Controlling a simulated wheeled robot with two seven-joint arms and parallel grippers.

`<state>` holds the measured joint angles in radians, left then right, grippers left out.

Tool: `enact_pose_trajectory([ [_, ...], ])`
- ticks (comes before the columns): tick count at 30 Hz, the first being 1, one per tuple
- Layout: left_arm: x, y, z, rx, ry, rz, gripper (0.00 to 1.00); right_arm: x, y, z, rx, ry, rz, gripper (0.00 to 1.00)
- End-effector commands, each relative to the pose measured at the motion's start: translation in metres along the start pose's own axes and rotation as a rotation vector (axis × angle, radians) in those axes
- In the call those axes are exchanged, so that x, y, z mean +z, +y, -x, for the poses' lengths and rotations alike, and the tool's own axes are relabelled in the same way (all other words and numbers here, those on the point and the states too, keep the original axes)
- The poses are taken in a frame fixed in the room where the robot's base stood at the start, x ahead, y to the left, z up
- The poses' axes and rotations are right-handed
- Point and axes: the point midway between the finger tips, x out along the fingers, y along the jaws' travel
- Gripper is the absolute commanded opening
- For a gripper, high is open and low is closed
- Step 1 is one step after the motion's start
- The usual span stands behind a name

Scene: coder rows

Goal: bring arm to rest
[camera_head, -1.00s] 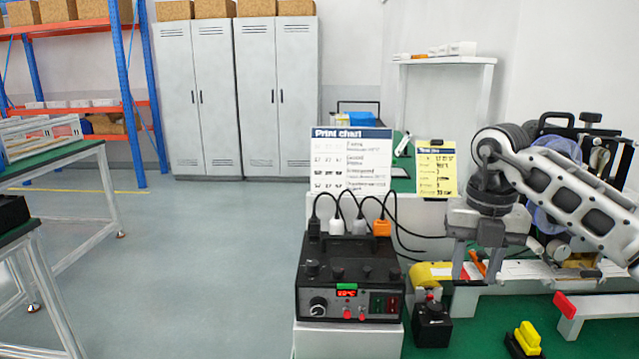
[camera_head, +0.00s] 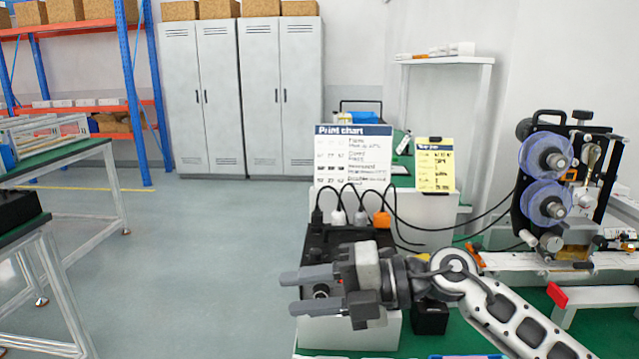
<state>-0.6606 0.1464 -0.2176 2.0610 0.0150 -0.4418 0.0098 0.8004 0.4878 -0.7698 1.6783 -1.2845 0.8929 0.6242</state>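My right arm (camera_head: 515,315) comes in from the lower right and reaches left across the front of the green bench. My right gripper (camera_head: 288,292) points left, in front of the black control box (camera_head: 316,242). Its two grey fingers are apart with nothing between them, so it is open and empty. The gripper and wrist hide most of the box's front panel. Whether they touch the box cannot be told. My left gripper is not in view.
A coder machine (camera_head: 525,190) with two clear blue reels stands at the right. A print chart (camera_head: 352,160) and a yellow sheet (camera_head: 434,165) stand behind the box. Black cables (camera_head: 405,222) run from the box towards the machine. Open floor (camera_head: 210,260) lies at the left.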

Motion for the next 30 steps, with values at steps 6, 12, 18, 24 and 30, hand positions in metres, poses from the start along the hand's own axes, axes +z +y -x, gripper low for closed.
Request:
enact_pose_trajectory([
  [6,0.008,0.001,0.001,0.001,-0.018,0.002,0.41,0.012,0.05,0.033,0.669,-0.383,-0.344,0.38],
  [12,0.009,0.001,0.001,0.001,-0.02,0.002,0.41,0.033,-0.027,0.117,0.931,-0.919,-0.859,0.38],
  [18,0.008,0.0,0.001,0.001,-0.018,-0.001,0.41,-0.021,-0.157,0.169,0.812,-1.385,-1.402,0.38],
  [24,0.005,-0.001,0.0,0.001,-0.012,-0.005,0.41,-0.097,-0.227,0.182,0.569,-1.605,-1.745,0.38],
  [30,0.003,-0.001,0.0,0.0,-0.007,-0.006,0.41,-0.156,-0.256,0.185,0.361,-1.699,-1.951,0.38],
])
